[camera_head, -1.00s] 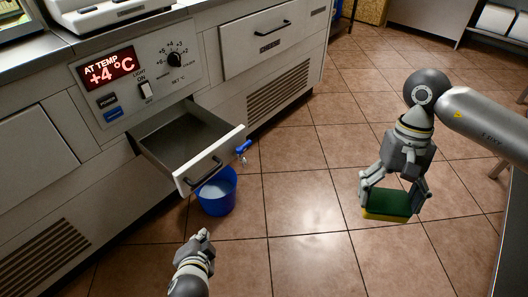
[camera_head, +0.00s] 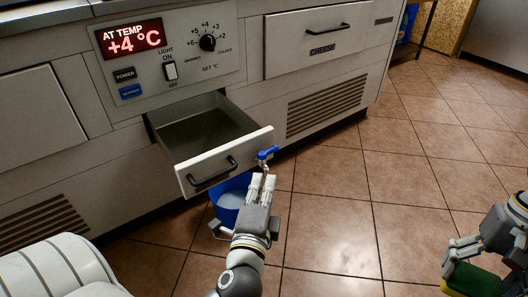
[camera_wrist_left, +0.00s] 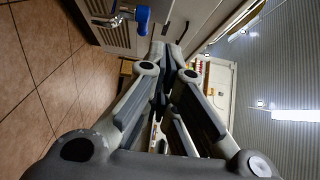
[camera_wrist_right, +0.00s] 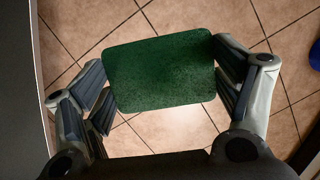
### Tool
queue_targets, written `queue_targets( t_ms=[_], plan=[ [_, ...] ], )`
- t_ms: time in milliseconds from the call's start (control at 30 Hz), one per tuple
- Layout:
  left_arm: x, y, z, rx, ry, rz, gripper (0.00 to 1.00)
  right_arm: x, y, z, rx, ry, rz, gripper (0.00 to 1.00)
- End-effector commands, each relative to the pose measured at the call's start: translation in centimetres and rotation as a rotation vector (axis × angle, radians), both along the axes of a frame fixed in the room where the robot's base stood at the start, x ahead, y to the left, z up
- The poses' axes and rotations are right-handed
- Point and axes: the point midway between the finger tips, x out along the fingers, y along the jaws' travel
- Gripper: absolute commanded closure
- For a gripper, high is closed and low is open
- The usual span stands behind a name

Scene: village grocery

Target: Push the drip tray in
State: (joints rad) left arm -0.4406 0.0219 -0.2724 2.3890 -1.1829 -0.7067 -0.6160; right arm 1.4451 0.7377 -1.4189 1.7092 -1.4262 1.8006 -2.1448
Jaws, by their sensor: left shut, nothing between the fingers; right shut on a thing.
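The drip tray (camera_head: 205,130) is a grey drawer-like tray with a white front and a dark handle (camera_head: 211,172). It stands pulled out from the counter, and it looks empty. My left gripper (camera_head: 263,180) is shut and empty, just right of the tray's front, close below the blue tap; I cannot tell whether it touches. In the left wrist view its fingers (camera_wrist_left: 167,52) are together. My right gripper (camera_head: 450,268) is shut on a green and yellow sponge (camera_head: 473,280) at the lower right, and the sponge's green face (camera_wrist_right: 160,70) fills the right wrist view's middle.
A blue-handled tap (camera_head: 267,153) sticks out beside the tray's right front corner. A blue bucket (camera_head: 232,198) stands on the floor below it. The control panel (camera_head: 170,55) reads +4 °C above the tray. A closed drawer (camera_head: 320,40) is to the right. The tiled floor at right is clear.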

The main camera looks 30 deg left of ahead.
Motion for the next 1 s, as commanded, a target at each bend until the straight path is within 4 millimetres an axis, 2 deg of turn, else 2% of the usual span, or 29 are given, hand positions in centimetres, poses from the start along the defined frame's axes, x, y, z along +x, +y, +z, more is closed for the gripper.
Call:
queue_targets(
  t_ms=[500,733,1000],
  plan=[
    [8.0,3.7,-0.2,0.002,-0.002,0.002,1.0,0.0,0.0,-2.2,0.0,0.0,0.0,0.39],
    [8.9,6.3,-0.2,0.001,0.0,0.001,1.0,0.0,0.0,-3.3,0.0,0.0,0.0,0.39],
    [9.2,6.9,0.0,-0.002,0.001,0.001,1.0,0.0,0.0,-3.4,0.0,0.0,0.0,0.39]
  ],
)
